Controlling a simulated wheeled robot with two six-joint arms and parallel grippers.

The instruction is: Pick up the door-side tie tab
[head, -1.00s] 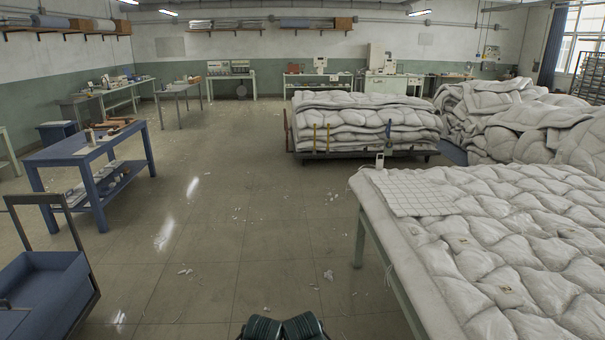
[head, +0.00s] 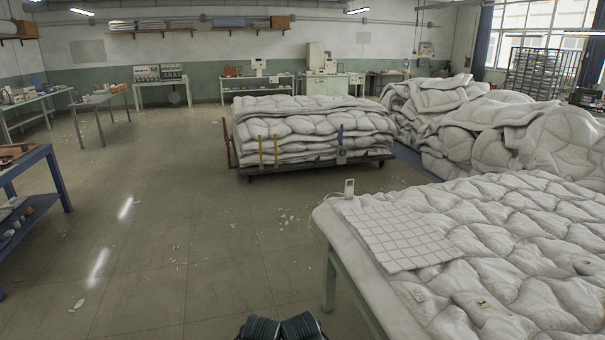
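A white quilted duvet (head: 500,225) lies spread on a table (head: 340,283) at the right. Small pale tabs with dark marks lie on it: one near the table's front edge (head: 418,295), one on a light patch (head: 481,302), and one farther right (head: 584,267). I cannot tell which is the door-side tie tab; no door shows. Two dark ribbed parts of mine show at the bottom middle, apart from the table. No gripper fingers show.
A blue bench (head: 55,180) is at left. The middle floor is mostly clear.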

